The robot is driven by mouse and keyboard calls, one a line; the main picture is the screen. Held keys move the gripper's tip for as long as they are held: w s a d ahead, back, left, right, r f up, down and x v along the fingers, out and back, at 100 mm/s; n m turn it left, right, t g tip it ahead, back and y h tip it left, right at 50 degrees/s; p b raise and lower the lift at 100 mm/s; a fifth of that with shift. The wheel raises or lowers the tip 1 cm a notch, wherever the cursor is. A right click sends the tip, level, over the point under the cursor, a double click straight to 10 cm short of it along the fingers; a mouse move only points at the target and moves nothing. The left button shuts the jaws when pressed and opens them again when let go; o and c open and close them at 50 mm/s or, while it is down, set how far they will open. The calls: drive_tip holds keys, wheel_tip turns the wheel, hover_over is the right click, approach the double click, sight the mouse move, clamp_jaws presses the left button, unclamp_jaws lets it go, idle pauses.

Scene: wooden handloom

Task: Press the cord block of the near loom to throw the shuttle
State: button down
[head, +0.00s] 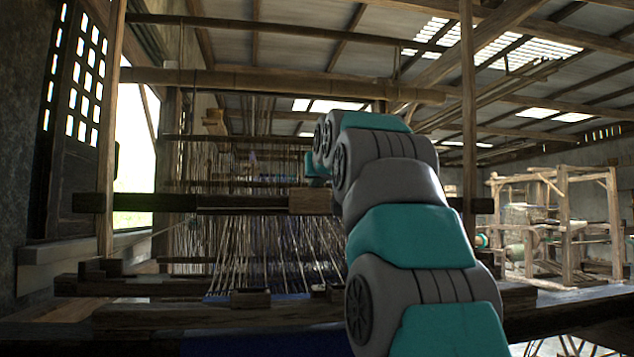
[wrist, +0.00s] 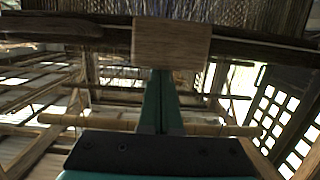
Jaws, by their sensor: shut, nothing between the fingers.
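The cord block, a pale wooden block (head: 310,201), sits on the dark horizontal beam of the near loom (head: 250,201), just left of my arm in the head view. In the wrist view the block (wrist: 171,43) is at the top middle, with the beam running to both sides. My gripper (wrist: 163,74) is shut and empty, its teal fingers side by side. The fingertips meet the block's lower edge in the wrist view; I cannot tell whether they touch it. In the head view my arm hides most of the gripper.
Warp threads (head: 260,240) hang and spread behind the beam. Wooden posts (head: 468,120) and overhead beams (head: 270,83) frame the loom. Another loom (head: 560,215) stands far right. A latticed shutter (head: 80,110) and bright opening are at left.

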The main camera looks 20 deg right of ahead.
drive_tip(key=s+a+r+p, duration=0.1)
drive_tip(key=s+r, duration=0.3)
drive_tip(key=s, duration=0.6)
drive_tip(key=shift+a+r, duration=0.3)
drive_tip(key=shift+a, duration=0.25)
idle(0.4)
